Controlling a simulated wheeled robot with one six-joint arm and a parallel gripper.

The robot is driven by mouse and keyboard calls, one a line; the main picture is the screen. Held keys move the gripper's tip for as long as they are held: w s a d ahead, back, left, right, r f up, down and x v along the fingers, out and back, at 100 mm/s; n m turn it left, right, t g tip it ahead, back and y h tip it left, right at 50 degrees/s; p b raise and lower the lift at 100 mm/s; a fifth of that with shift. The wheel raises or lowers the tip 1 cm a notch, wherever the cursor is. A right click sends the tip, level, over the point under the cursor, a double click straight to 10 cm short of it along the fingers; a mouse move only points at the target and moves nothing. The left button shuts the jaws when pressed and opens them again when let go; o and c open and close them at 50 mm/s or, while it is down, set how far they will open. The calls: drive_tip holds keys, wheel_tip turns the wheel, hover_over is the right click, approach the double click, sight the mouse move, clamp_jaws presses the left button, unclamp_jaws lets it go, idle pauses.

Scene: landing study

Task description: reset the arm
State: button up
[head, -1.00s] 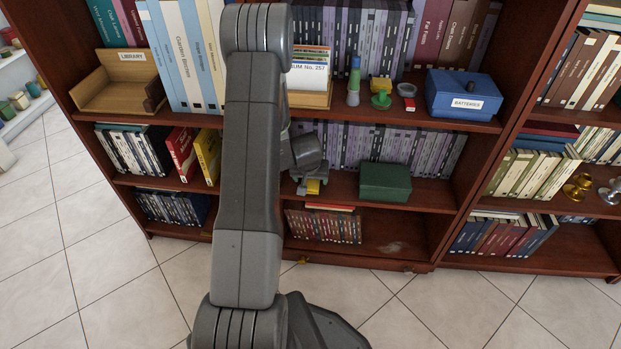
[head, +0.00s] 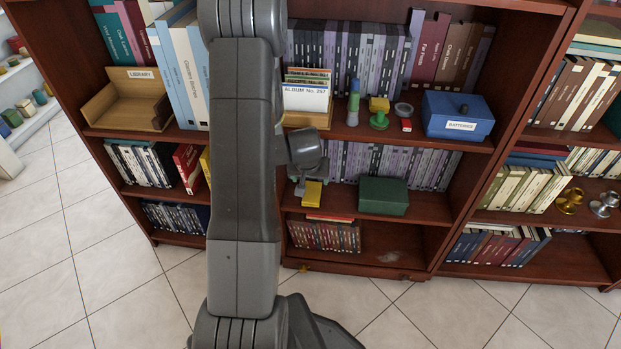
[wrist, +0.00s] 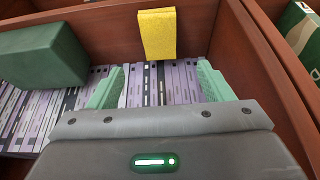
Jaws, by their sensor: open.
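My arm (head: 243,170) stands upright across the middle of the head view, in front of the bookcase. My gripper (wrist: 160,85) shows in the wrist view with its two pale green fingers wide apart and nothing between them. It is inside the middle shelf bay, over a row of purple and grey books (wrist: 160,84). A yellow block (wrist: 156,34) lies beyond the fingertips in the wrist view, apart from them.
A dark green box (head: 384,195) sits to the right of the yellow block on the same shelf. Shelf boards and uprights enclose the gripper closely. Tiled floor is open at left.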

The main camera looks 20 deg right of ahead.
sight(312, 193)
idle(0.3)
drive_tip(key=b+x, duration=0.5)
drive_tip(key=x, duration=0.7)
drive_tip(key=shift+f+b, duration=0.2)
drive_tip(key=shift+b, duration=0.15)
drive_tip(key=shift+r+p, duration=1.05)
drive_tip(key=shift+r, duration=0.1)
